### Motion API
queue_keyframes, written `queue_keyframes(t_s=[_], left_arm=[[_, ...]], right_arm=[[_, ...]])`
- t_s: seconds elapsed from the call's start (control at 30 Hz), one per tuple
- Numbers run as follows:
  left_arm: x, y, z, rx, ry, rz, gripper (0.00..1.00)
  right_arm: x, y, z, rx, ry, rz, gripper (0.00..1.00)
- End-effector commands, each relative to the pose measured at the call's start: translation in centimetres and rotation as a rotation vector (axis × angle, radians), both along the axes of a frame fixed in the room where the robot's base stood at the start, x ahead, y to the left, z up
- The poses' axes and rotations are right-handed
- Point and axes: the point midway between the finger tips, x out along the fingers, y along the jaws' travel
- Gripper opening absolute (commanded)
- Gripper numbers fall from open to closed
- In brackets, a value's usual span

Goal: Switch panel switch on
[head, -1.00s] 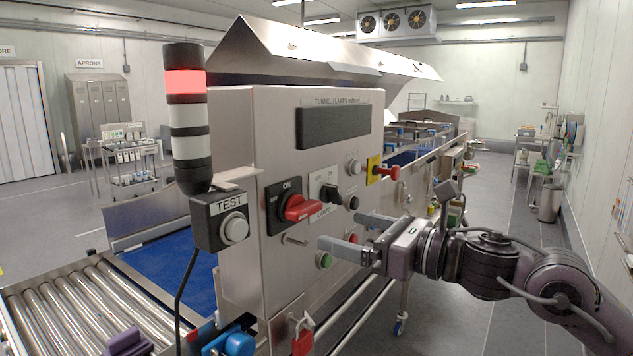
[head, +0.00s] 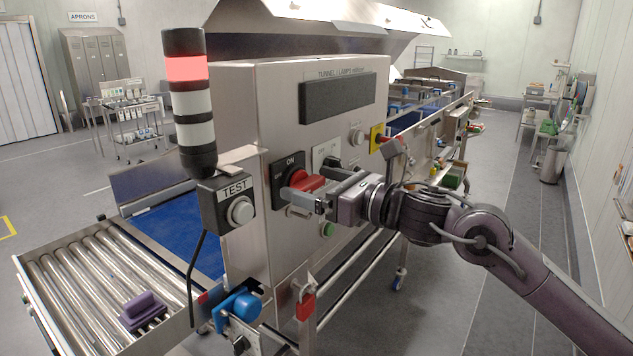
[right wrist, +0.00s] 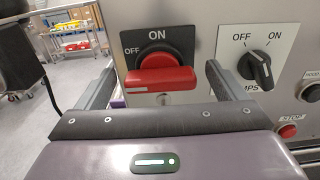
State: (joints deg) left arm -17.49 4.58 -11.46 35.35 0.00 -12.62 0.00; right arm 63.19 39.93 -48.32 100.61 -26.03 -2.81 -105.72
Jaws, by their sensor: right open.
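The panel switch is a red rotary handle (right wrist: 160,78) on a black plate marked ON at the top and OFF at the left. In the right wrist view its handle lies about level, its grip end towards the OFF side. It also shows in the head view (head: 307,181), partly hidden behind my right gripper (head: 318,185). My right gripper is open, with one finger on each side of the red handle in the right wrist view (right wrist: 158,85); I cannot tell whether it touches. My left gripper is not in view.
A smaller black OFF/ON selector (right wrist: 261,70) sits right of the red switch, close to one finger. A TEST box (head: 228,205) and a lit red stack light (head: 186,70) stand left of the panel. A red padlock (head: 305,306) hangs below.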

Motion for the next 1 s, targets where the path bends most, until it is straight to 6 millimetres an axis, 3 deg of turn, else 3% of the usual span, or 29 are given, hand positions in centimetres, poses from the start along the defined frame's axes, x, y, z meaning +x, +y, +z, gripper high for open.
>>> queue_keyframes(t_s=[0.03,0.37,0.7,1.0], left_arm=[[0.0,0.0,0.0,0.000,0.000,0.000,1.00],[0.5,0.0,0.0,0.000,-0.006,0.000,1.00],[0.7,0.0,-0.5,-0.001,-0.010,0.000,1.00],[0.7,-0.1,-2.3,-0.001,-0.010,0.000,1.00]], right_arm=[[0.0,0.0,0.0,0.000,0.000,0.000,0.90],[0.0,0.0,0.0,0.000,0.000,0.000,0.46],[0.0,0.0,-0.2,0.029,0.040,0.000,0.46],[0.1,-0.1,-0.3,0.150,0.204,0.000,0.46]])
